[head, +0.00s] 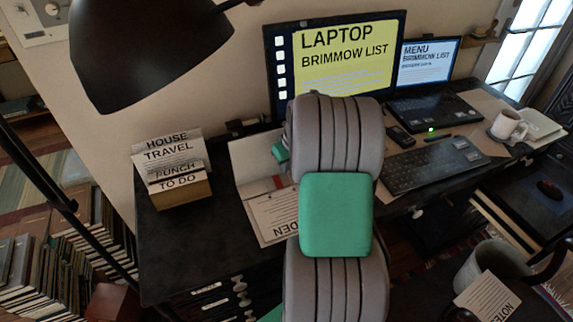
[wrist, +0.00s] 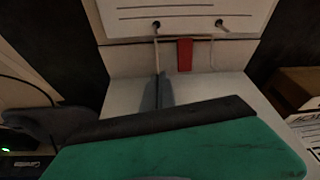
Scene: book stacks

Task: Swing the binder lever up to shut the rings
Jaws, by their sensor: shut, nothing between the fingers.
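The binder (head: 258,150) lies open on the desk, partly hidden behind my arm in the head view. Its printed sheet (head: 270,215) shows left of my arm. In the wrist view the binder's white cover (wrist: 212,86) and sheet (wrist: 185,22) show, with two thin rings (wrist: 157,28) through the holes. The red lever (wrist: 185,55) sits between the rings; a bit of red (head: 277,182) shows in the head view. I cannot tell the ring gap clearly. My gripper (wrist: 158,90) is shut and empty, its grey tip over the cover, left of the lever.
A card box (head: 182,190) stands left of the binder. A keyboard (head: 435,165), laptop (head: 430,110) and mug (head: 508,126) are on the right, a monitor (head: 345,55) behind. A black lamp (head: 145,50) hangs at upper left. Bare desk (head: 215,225) lies between box and binder.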

